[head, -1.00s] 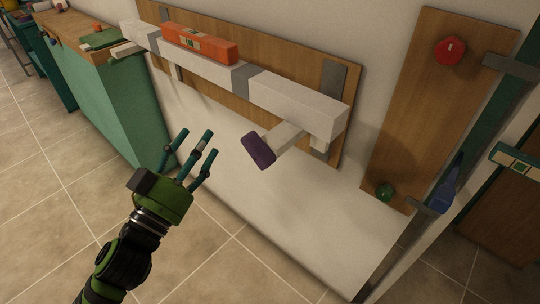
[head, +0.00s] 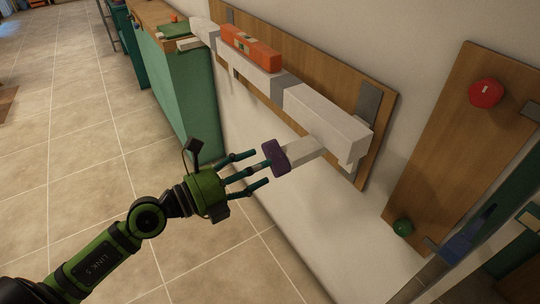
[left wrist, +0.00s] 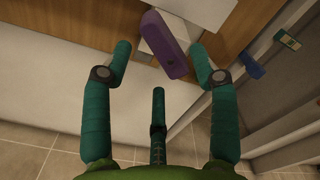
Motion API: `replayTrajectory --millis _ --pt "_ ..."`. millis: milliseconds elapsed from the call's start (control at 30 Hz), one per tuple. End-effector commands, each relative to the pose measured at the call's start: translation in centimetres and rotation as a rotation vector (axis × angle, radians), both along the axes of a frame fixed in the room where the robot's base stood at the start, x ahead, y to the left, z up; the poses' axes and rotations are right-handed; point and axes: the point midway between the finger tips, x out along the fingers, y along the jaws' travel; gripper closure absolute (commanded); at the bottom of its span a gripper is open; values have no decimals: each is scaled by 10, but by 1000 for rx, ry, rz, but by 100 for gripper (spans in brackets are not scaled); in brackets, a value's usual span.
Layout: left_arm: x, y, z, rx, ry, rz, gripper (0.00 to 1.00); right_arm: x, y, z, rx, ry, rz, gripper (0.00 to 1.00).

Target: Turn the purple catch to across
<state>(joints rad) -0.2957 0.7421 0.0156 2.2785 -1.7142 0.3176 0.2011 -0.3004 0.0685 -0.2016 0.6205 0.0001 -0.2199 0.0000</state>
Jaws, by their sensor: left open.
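The purple catch (head: 275,158) is a dark purple block on the end of a short white arm (head: 305,149), which sticks out below a white beam on a wall-mounted wooden board. My left gripper (head: 264,168) is open, its teal fingers reaching up to the catch. In the left wrist view the catch (left wrist: 163,45) lies ahead of the fingers, between the left and right ones and tilted. I cannot tell whether any finger touches it. My right gripper is not in view.
An orange block (head: 250,47) rests on the white beam (head: 325,118). A green cabinet (head: 178,90) stands at back left. Tiled floor is clear at left.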

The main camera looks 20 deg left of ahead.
Motion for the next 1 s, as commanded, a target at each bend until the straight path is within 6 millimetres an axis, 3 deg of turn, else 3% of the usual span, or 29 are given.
replayTrajectory --millis 267,600,633,767,1000 --pt "24 -19 2 -3 0 -1 40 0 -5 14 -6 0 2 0" --pt "27 -22 0 -2 1 -2 40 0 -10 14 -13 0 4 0" --pt "27 -22 0 -2 1 -2 44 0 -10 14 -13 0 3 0" --pt "27 -22 0 -3 1 -2 96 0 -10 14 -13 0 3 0" --pt "27 -22 0 0 -1 -2 97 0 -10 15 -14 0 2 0"
